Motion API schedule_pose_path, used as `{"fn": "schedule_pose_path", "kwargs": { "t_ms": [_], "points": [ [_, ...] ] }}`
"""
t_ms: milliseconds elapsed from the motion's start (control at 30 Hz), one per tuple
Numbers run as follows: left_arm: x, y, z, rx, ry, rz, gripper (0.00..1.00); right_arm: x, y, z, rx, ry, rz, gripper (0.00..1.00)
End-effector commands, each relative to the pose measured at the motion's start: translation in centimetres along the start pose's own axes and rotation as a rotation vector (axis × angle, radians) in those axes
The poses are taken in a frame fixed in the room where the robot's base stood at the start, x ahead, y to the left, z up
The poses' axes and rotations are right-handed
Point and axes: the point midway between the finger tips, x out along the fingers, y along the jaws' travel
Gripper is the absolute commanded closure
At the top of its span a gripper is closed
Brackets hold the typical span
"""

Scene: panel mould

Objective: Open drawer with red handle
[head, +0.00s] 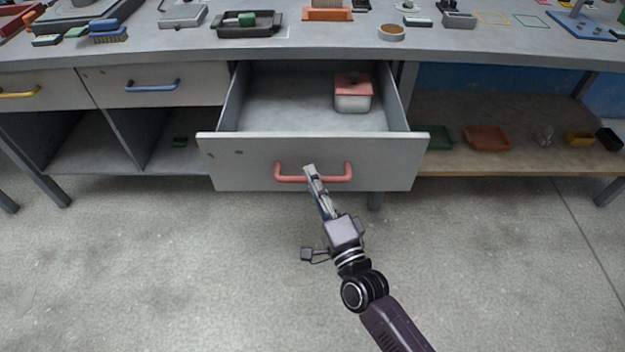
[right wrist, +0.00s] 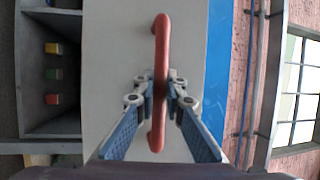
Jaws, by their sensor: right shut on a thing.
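The drawer (head: 235,176) with the red handle (head: 340,175) stands pulled far out from under the bench in the head view. My right gripper (head: 311,170) is at the middle of the red handle, shut on it. In the right wrist view, the fingers (right wrist: 161,95) close around the red handle bar (right wrist: 160,45) from both sides, against the pale drawer front (right wrist: 115,60). Inside the drawer is a small box with a red lid (head: 352,85) and white sides, at the back right. My left gripper is not in view.
Closed drawers with a blue handle (head: 152,86) and a yellow handle (head: 20,93) are to the left. The bench top (head: 330,45) carries trays, a brush and tools. A lower shelf (head: 510,155) at right holds several small trays. The floor in front is clear.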

Motion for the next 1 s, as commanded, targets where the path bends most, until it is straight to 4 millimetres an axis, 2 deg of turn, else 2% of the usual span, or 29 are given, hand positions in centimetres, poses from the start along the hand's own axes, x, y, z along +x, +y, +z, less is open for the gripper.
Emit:
{"fn": "schedule_pose_path", "kwargs": {
  "t_ms": [367,400,567,867,1000],
  "points": [
    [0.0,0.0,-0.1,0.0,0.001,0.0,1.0,0.0,0.1,0.0,0.0,0.0,0.001,1.0],
    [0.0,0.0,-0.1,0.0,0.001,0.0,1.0,0.0,0.1,0.0,0.0,0.0,0.001,0.89],
    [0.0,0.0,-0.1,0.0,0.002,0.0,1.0,0.0,0.0,0.0,0.0,0.0,0.001,0.71],
    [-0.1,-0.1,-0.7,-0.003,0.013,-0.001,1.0,-0.1,0.0,0.0,0.0,0.0,0.0,0.71],
    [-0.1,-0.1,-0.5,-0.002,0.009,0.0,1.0,-1.5,0.1,0.0,-0.001,-0.001,0.002,0.71]
  ]
}}
